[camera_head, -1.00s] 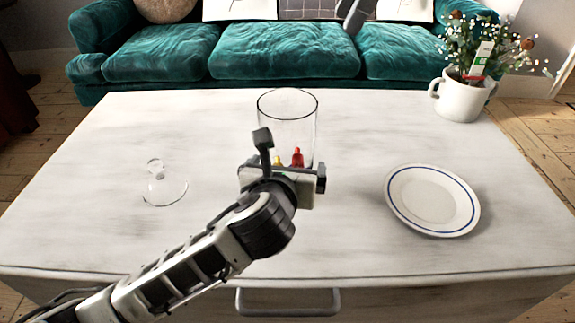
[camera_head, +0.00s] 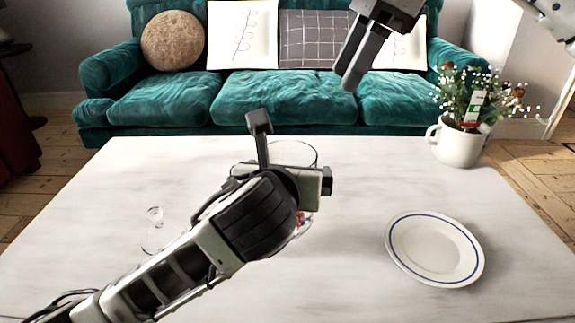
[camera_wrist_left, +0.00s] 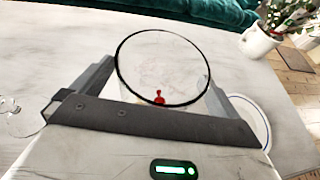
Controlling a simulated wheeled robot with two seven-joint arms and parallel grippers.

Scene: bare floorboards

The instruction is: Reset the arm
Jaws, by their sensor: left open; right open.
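My left gripper (camera_head: 292,152) is raised over the middle of the white table in the head view, its jaws open. A clear glass jar (camera_head: 305,147) stands behind it and is mostly hidden by the arm. In the left wrist view the jar (camera_wrist_left: 163,62) shows beyond and between the spread fingers (camera_wrist_left: 155,95), with a small red item (camera_wrist_left: 159,97) inside. I cannot tell whether the fingers touch the glass. My right gripper (camera_head: 352,80) hangs at the top of the head view, open and empty, in front of the sofa.
A white table (camera_head: 350,260) carries a clear glass lid (camera_head: 153,228) at left, a blue-rimmed plate (camera_head: 436,248) at right and a white flower mug (camera_head: 458,146) at the back right. A teal sofa (camera_head: 285,98) stands behind. The table is bare between jar and plate.

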